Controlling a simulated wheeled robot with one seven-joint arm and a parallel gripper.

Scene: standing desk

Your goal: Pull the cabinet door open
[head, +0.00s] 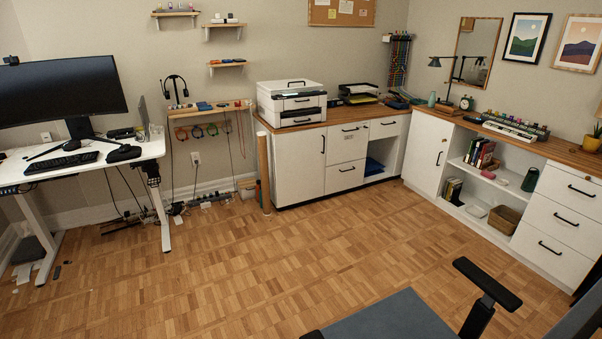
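Two white cabinet doors show in the head view, and I cannot tell which one the task means. One door (298,167) is at the left end of the back cabinet, below the printer. It has a black upright handle (323,144) near its right edge and looks closed. The other door (426,152) is at the left end of the right-hand cabinet, near the corner. Its dark handle (439,158) is near its right edge, and it looks closed too. My gripper is not in view.
The wooden floor (230,265) before both cabinets is clear. An office chair (390,315) stands at the front right. A white desk (80,160) with a monitor is at the left. A wooden post (263,172) stands beside the back cabinet's left end.

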